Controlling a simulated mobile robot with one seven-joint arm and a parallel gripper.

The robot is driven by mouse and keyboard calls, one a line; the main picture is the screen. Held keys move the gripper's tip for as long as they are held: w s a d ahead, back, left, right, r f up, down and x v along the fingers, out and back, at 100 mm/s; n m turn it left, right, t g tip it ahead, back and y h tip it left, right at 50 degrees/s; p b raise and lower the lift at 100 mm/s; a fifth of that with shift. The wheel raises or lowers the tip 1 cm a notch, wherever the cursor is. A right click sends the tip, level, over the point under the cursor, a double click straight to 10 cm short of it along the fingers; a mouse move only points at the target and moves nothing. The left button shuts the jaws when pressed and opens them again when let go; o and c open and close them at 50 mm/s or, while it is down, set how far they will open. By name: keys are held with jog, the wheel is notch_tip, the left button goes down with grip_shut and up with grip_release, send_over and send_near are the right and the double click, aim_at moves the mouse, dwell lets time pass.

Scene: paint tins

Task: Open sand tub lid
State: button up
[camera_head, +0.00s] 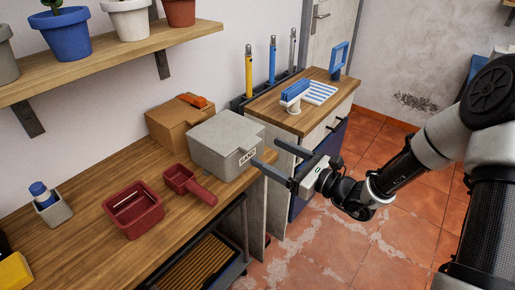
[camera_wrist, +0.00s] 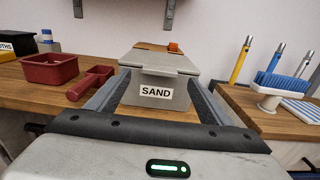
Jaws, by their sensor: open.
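The sand tub (camera_head: 222,148) is a grey box with a flat grey lid and a white "SAND" label on its front. It stands on the wooden workbench and its lid is shut. In the wrist view the sand tub (camera_wrist: 158,92) is straight ahead, with the lid's front lip above the label. My gripper (camera_head: 272,155) is open and empty, in front of the tub at its right side in the head view. In the wrist view my gripper's two fingers (camera_wrist: 158,92) reach forward on either side of the tub's front. I cannot tell whether they touch it.
A cardboard-brown box (camera_head: 176,118) with an orange item sits behind the tub. A red scoop (camera_head: 186,183) and red tray (camera_head: 134,208) lie left of it. A cabinet (camera_head: 318,92) with a blue brush (camera_head: 294,92) stands to the right. A plant shelf (camera_head: 110,55) hangs above.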

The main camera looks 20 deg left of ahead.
aim_at(255, 145)
jog(key=shift+x, duration=2.8)
